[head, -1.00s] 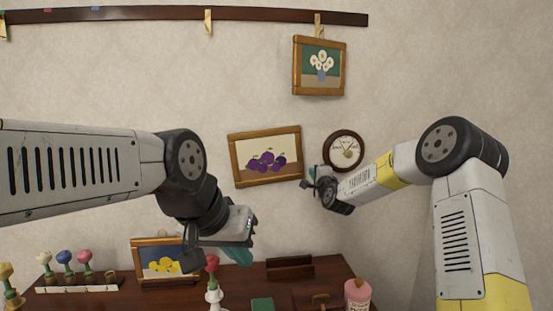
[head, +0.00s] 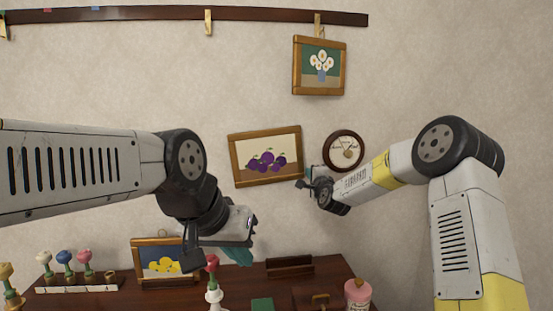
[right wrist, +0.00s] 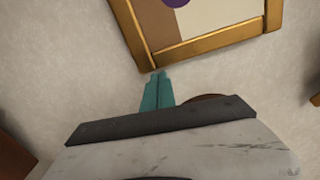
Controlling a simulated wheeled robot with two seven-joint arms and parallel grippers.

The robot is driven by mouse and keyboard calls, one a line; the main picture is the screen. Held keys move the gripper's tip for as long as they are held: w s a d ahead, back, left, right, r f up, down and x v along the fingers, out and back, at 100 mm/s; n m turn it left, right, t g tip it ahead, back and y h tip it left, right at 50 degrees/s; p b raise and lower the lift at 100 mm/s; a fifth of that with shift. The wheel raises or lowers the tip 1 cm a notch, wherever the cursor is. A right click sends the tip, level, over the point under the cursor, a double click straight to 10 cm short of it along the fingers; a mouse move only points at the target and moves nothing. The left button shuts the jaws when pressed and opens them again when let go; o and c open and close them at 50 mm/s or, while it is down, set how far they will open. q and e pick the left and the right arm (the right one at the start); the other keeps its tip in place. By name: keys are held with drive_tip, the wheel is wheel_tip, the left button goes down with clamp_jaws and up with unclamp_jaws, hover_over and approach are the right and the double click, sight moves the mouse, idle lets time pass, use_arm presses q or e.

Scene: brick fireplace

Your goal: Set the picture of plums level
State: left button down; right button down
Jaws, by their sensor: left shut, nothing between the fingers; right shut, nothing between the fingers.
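The picture of plums (head: 265,158) hangs on the wall in a wooden frame. It is tilted, its right side higher than its left in the head view. My right gripper (head: 303,184) is shut and empty, at the frame's lower right corner. In the right wrist view its teal fingers (right wrist: 158,76) point at a corner of the wooden frame (right wrist: 212,42); whether they touch it I cannot tell. My left gripper (head: 240,257) is shut and empty, below the picture and above the cabinet top, apart from the picture.
A flower picture (head: 319,66) hangs above right. The cabinet top (head: 335,271) below carries a lemon picture (head: 160,262), flowers, a pink bottle (head: 357,294) and other small things.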

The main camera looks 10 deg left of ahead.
drive_tip(key=shift+s+a, duration=0.3)
drive_tip(key=shift+a, duration=0.65)
idle(0.6)
drive_tip(key=shift+d, duration=0.1)
drive_tip(key=d+v, duration=0.1)
drive_tip(key=v, duration=0.7)
drive_tip(key=shift+w+d, duration=0.3)
drive_tip(key=shift+d, duration=0.1)
idle(0.6)
drive_tip(key=s+d+n+g+h, duration=0.1)
drive_tip(key=s+d+n+g, duration=0.2)
drive_tip(key=s, duration=1.1)
drive_tip(key=s+d+n+g+h, duration=0.1)
drive_tip(key=s+d+n+g, duration=0.3)
drive_tip(key=s, duration=1.1)
drive_tip(key=s+d+n+g+h, duration=0.1)
drive_tip(key=s+d+n+g, duration=0.3)
drive_tip(key=s+d+n, duration=0.4)
drive_tip(key=s, duration=0.6)
drive_tip(key=shift+s+d, duration=0.25)
